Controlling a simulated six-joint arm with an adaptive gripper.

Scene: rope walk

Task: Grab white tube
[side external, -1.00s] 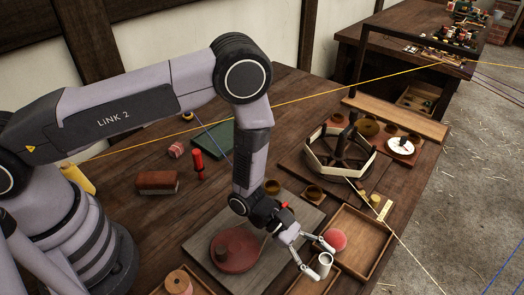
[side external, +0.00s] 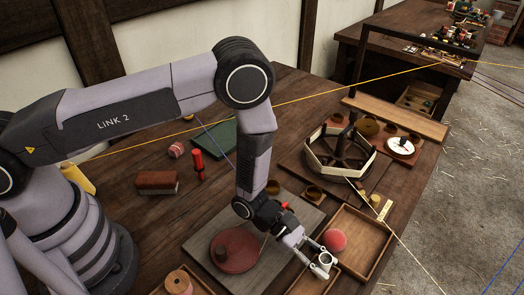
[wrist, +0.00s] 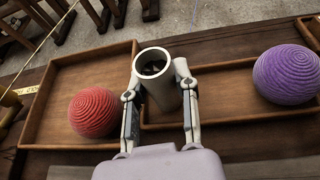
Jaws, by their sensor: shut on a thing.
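The white tube (side external: 324,260) is a short hollow cylinder at the front of the table, by the edge of the wooden trays. In the wrist view the white tube (wrist: 162,88) shows its open, dark end tilted toward the camera. My gripper (side external: 318,257) is shut on it; in the wrist view the two fingers of my gripper (wrist: 158,84) press on its left and right sides. The tube's lower end is hidden, so I cannot tell whether it still touches anything.
A red ball (side external: 335,240) sits in the larger wooden tray (side external: 372,232). In the wrist view a purple ball (wrist: 286,74) sits at the right by another tray. A dark wheel-like winder (side external: 340,150) stands behind. A red disc (side external: 236,250) lies left of my gripper.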

